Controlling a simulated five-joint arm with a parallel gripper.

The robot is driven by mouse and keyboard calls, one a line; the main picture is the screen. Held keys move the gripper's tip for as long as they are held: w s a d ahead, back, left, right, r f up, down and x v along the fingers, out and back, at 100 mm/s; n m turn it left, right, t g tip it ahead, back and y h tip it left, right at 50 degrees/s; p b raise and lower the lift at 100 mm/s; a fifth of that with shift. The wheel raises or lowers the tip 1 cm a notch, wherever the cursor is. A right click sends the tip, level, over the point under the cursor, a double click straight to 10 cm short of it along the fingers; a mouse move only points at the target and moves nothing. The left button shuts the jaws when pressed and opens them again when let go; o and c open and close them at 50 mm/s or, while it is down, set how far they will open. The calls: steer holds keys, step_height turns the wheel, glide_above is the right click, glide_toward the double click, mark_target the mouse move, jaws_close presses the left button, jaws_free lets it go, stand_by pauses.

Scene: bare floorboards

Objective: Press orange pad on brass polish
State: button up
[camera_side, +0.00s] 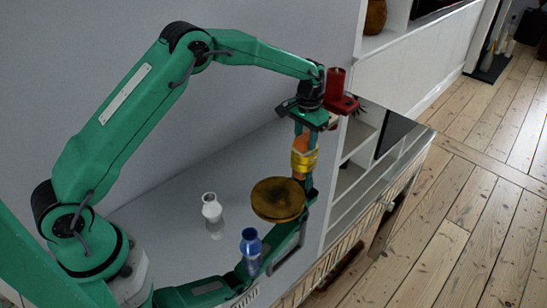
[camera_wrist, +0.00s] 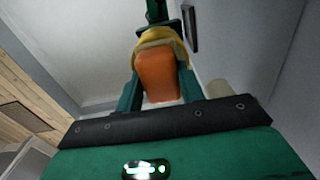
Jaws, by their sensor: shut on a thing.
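My gripper (camera_side: 304,150) points down at the right part of the grey surface, shut on the orange pad (camera_side: 301,143). In the wrist view the pad (camera_wrist: 158,76) sits between my two green fingers. A yellow piece (camera_side: 303,163) is against the pad's far end and also shows in the wrist view (camera_wrist: 160,38). I cannot tell whether it is part of the pad or a separate thing. A round, dull brass-coloured thing (camera_side: 278,198) is just below and left of the gripper in the side view. No label shows which thing is the brass polish.
A small white bottle (camera_side: 211,207) and a blue bottle (camera_side: 251,242) stand left of and below the round thing. A red cylinder (camera_side: 335,84) shows beside my wrist. Shelving (camera_side: 372,160) is to the right, with bare floorboards (camera_side: 450,230) beyond. The surface's left part is mostly clear.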

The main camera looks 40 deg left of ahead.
mark_target(306, 137)
steer(key=shift+r, duration=0.1)
stand_by(0.3)
steer(key=shift+r, duration=3.4)
steer(key=shift+s+a+r, duration=0.1)
steer(key=shift+s+r, duration=0.25)
steer(key=s+a+r, duration=0.2)
steer(key=s+r, duration=0.1)
steer(key=s, duration=0.6)
steer(key=s+a+r, duration=0.2)
steer(key=s+r, duration=0.2)
steer(key=s, duration=0.5)
steer(key=shift+r, duration=0.2)
